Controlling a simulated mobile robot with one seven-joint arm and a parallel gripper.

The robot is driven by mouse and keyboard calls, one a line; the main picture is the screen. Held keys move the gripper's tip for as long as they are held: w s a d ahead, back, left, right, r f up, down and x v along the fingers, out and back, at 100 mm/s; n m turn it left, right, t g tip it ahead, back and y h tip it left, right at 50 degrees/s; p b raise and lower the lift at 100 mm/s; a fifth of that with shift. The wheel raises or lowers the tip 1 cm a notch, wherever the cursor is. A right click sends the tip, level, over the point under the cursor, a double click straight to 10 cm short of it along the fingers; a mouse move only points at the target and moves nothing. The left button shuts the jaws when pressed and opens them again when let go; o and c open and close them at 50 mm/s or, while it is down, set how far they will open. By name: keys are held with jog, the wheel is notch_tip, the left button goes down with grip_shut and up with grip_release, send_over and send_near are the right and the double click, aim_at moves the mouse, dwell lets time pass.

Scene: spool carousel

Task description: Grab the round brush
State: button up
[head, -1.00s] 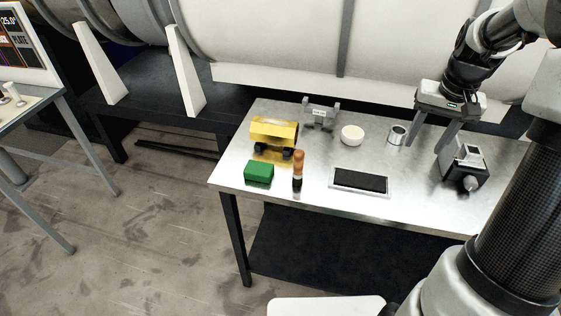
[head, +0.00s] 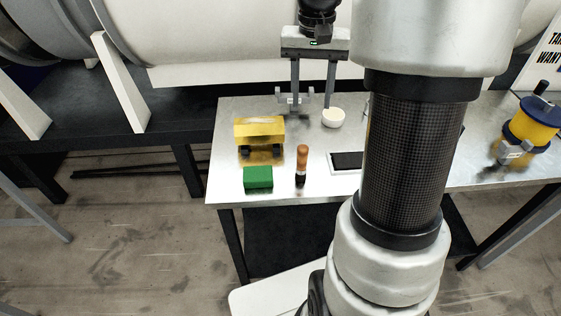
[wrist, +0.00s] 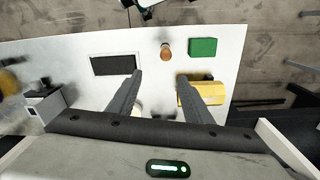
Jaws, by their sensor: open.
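The round brush (head: 302,160) stands upright on the metal table (head: 225,170), with an orange-brown handle on top and a dark lower end. In the wrist view its handle top (wrist: 166,48) shows beyond my fingertips, roughly in line with the gap between them. My gripper (head: 311,106) is open and empty. It is over the back part of the table, behind the brush and apart from it. The wrist view shows both fingers (wrist: 160,75) spread with nothing between them.
A green block (head: 258,178) and a yellow toy-like body with dark wheels (head: 259,130) are left of the brush. A dark pad (head: 346,162) lies to its right. A white round cup (head: 333,118) and a grey bracket (head: 290,101) are near my fingers. A yellow-blue spool (head: 532,122) stands far right.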

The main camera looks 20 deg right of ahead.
aim_at(303, 146)
jog(key=f, duration=1.1)
jog(key=shift+a+f, duration=0.3)
jog(key=shift+a, duration=0.05)
jog(key=f, duration=0.4)
jog(key=shift+s+a+f, duration=0.3)
jog(key=shift+f, duration=0.5)
jog(key=c, duration=1.1)
